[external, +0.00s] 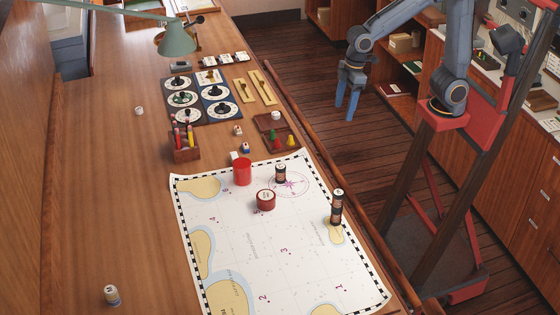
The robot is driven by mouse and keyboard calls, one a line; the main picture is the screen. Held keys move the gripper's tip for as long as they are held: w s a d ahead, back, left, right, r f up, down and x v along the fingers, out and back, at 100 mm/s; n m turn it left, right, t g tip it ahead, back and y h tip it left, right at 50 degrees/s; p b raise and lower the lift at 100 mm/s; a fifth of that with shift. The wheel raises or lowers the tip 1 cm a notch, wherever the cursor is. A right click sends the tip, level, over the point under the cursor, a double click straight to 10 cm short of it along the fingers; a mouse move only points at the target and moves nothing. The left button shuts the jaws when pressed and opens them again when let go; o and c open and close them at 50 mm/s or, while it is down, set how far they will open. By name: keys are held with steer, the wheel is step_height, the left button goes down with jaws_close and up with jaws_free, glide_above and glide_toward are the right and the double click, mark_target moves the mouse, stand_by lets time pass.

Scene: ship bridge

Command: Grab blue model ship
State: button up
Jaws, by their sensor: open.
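I cannot clearly make out a blue model ship. My gripper (345,116) hangs fingers down to the right of the table, over the dark plank floor. Its two blue fingers are apart with nothing between them. It is well clear of the table and of the small blue piece.
A sea chart (255,250) covers the near table, bearing a red cylinder (242,172), a red round tin (265,200) and dark cylinders (336,207). A pencil box (185,149), dial panels (183,97) and a green lamp (177,38) stand beyond. The left tabletop is mostly clear.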

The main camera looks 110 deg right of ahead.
steer(key=w+d+t, duration=0.1)
steer(key=w+d, duration=0.3)
steer(key=w, duration=1.2)
steer(key=t, duration=0.2)
glide_toward(245, 145)
steer(key=shift+s+d+p+x, duration=0.15)
steer(key=shift+p+x, duration=0.55)
steer(key=shift+x, duration=0.75)
steer(key=shift+d+p+x, duration=0.25)
steer(key=shift+p+x, duration=0.45)
steer(key=shift+x, duration=0.75)
steer(key=shift+s+d+p+x, duration=0.15)
steer(key=shift+p+x, duration=0.55)
steer(key=shift+x, duration=0.75)
steer(key=shift+f, duration=0.1)
steer(key=shift+g, duration=0.3)
steer(key=c, duration=1.1)
